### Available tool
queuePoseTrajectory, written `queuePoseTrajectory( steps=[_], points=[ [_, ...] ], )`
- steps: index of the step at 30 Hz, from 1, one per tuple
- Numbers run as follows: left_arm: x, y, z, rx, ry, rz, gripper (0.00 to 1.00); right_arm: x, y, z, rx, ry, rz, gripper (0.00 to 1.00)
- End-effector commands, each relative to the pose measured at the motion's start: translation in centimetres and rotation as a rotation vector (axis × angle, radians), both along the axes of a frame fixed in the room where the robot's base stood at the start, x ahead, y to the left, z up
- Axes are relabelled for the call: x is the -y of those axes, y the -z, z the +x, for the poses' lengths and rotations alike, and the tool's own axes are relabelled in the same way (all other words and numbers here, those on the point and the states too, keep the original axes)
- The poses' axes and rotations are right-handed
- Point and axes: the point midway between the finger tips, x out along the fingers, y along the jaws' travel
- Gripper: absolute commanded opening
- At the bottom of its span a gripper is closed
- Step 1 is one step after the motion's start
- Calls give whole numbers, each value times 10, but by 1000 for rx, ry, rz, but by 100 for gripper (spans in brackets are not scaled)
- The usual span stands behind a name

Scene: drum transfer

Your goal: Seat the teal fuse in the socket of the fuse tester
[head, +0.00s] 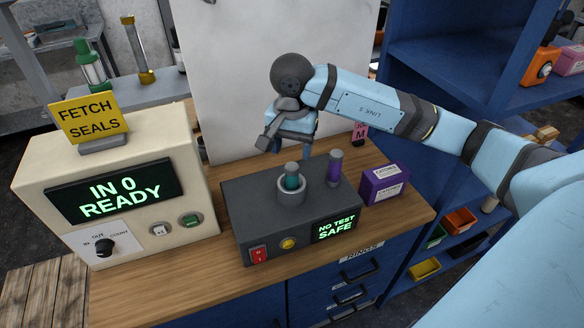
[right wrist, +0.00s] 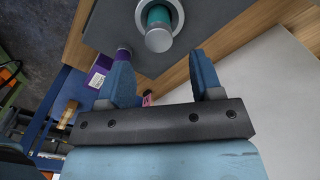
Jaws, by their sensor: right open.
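The teal fuse (head: 292,178) with a grey cap stands upright in the round grey socket (head: 291,194) on top of the dark fuse tester (head: 243,208). The tester's display reads "NO TEST SAFE". A purple fuse (head: 334,167) stands on the tester to the right. My right gripper (head: 283,146) is above and behind the teal fuse, apart from it. The right wrist view shows its two blue fingers (right wrist: 167,82) open and empty, with the teal fuse (right wrist: 158,22) beyond the fingertips inside the socket ring (right wrist: 179,10). My left gripper is out of view.
A beige machine (head: 40,165) reading "IN 0 READY" stands left of the tester. A purple box (head: 385,184) sits right of the tester on the wooden bench (head: 215,268). A pale panel (head: 225,80) rises behind. Blue shelving (head: 440,60) is at the right.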

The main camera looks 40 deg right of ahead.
Motion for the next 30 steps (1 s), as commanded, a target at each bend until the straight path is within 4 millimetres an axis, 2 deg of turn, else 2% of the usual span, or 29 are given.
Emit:
queuePoseTrajectory(
  steps=[4,10,26,28,30],
  points=[
    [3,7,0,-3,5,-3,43,0,-24,1,3,0,0,60],
    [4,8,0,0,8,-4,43,0,-40,0,0,1,0,60],
    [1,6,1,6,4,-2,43,0,-41,0,-1,1,1,60],
    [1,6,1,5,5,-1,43,-5,-39,-1,-2,-1,20,60],
    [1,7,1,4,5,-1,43,-19,-33,-4,-6,-3,85,60]
  ],
)
